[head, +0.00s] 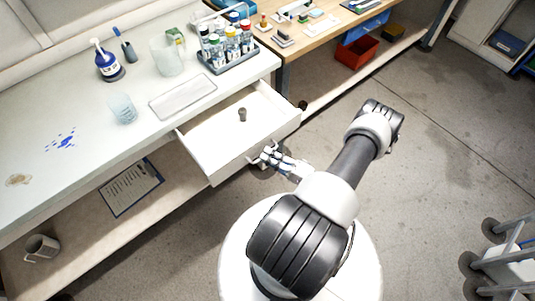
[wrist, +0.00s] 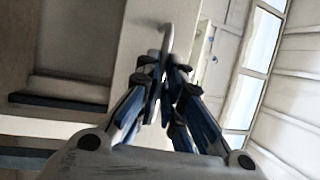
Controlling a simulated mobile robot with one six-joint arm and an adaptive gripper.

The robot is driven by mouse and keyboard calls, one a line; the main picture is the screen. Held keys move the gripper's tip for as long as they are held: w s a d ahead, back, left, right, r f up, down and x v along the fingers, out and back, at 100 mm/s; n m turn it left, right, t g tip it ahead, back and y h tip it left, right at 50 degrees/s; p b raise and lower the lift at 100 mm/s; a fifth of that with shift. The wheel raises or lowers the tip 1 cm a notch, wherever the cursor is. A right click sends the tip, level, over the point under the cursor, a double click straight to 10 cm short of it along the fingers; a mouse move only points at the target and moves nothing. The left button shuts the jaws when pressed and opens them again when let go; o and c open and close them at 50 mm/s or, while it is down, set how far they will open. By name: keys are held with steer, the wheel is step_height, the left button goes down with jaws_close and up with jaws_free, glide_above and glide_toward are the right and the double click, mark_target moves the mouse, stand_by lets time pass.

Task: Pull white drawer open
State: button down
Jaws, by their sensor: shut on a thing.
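The white drawer (head: 222,137) is pulled out from under the white bench in the head view. A small dark round item (head: 242,114) stands inside it. My gripper (head: 268,157) is at the middle of the drawer's front panel. In the wrist view my gripper (wrist: 163,78) has its fingers closed together on the drawer handle (wrist: 167,38), a thin pale piece of which shows beyond the fingertips. Most of the handle is hidden by the fingers. The drawer's pale front also shows in the wrist view (wrist: 138,35).
The white bench top (head: 75,110) holds a bottle rack (head: 228,50), a beaker (head: 123,108), a blue-labelled bottle (head: 106,62) and a flat tray (head: 183,97). A clipboard (head: 131,187) and mug (head: 41,248) are on the lower shelf. A cart (head: 500,262) stands at right; the floor between is clear.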

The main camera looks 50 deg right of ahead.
steer(key=c, duration=1.7)
jaws_free()
steer(key=v, duration=1.2)
